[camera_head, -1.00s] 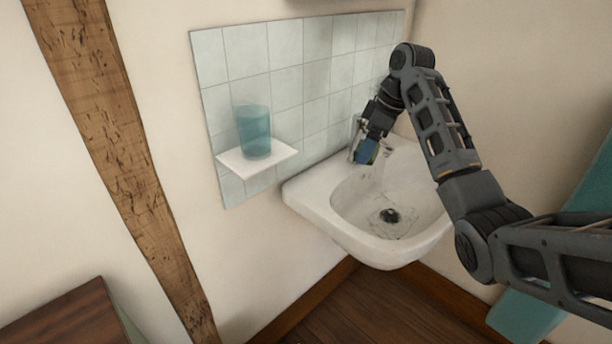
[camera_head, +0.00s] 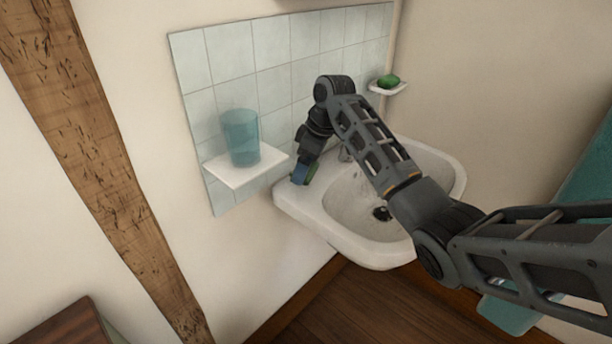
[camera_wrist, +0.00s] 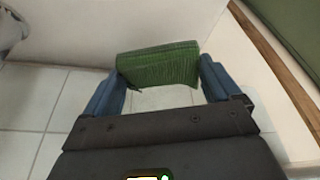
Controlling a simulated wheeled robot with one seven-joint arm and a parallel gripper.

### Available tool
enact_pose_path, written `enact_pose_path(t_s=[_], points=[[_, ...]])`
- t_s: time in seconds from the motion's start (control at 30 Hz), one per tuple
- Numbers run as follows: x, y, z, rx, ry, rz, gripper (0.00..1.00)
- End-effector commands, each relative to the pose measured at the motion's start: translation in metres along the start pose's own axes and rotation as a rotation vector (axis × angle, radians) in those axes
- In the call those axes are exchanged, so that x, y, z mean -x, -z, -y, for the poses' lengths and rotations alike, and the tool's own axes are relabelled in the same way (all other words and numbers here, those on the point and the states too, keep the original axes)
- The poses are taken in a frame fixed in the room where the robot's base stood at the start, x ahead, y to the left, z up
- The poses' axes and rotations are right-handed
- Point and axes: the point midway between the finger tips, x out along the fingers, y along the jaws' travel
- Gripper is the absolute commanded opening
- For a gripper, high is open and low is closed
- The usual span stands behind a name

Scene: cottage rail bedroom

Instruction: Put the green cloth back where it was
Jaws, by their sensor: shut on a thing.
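A ribbed green cloth (camera_wrist: 158,66) is held between the two blue fingers of my gripper (camera_wrist: 160,80) in the wrist view. In the head view only a small green edge of the cloth (camera_head: 312,171) shows beside the blue fingertips of my gripper (camera_head: 304,174). My gripper points down at the back left corner of the white sink (camera_head: 300,207), close to the right end of the small shelf. I cannot tell whether the cloth touches the sink rim. My arm covers part of the tap and basin.
A translucent teal cup (camera_head: 241,138) stands on the white shelf (camera_head: 232,172) left of my gripper. A green soap-like piece (camera_head: 388,81) sits on a small dish (camera_head: 377,90) at the back right. A teal surface (camera_head: 585,175) lies at the far right.

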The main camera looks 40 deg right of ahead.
Motion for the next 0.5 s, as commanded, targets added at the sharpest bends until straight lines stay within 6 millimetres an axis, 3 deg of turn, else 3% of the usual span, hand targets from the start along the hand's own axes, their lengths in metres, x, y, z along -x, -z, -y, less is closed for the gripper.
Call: enact_pose_path(t_s=[0.3,0.5], points=[[-0.035,-0.011,0.001,-0.002,0.001,0.002,0.66],[-0.039,-0.012,0.001,-0.001,0.0,0.0,0.66]])
